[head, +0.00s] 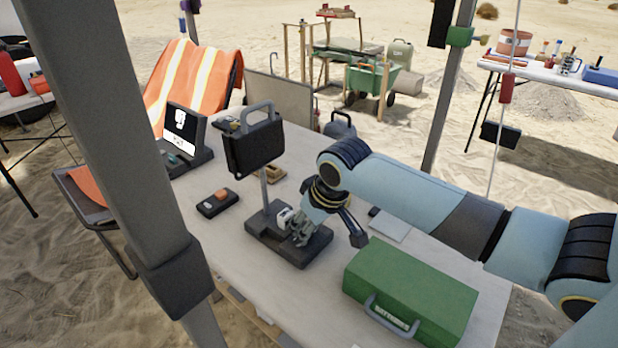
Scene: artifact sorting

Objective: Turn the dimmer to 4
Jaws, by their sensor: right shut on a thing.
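A work lamp with a black head (253,148) and a thin post stands on a dark base (318,250) on the table. A small pale part (284,214) shows on the base beside my fingers. My right gripper (298,236) reaches down to the base from the right and is shut on the dimmer there. The fingers hide most of the dimmer, and its setting cannot be read. My left gripper is not in view.
A green batteries case (412,290) stands at the table's front right. A small black box with an orange switch (219,198) lies left of the base. A device with a lit screen (181,130) stands at the back left. A grey pole (115,130) crosses the left side.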

